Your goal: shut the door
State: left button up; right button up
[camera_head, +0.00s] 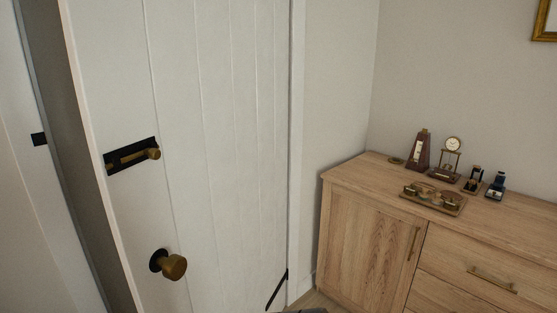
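A white plank door (215,130) fills the left and middle of the head view. It stands ajar, with a dark gap between its left edge and the white frame (25,175) on the left. A round brass knob (173,266) on a black plate sits low near the door's left edge. Above it is a black slide bolt (132,156) with a brass knob. A black hinge strap (277,291) shows at the door's lower right. Neither of my grippers is in view.
A wooden sideboard (367,239) stands against the wall to the right of the door. A metronome (419,150), a small clock (450,158) and several other small items stand on it. Only a little floor shows between the door and the sideboard.

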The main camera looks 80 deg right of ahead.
aim_at(201, 227)
jog(key=z, duration=2.4)
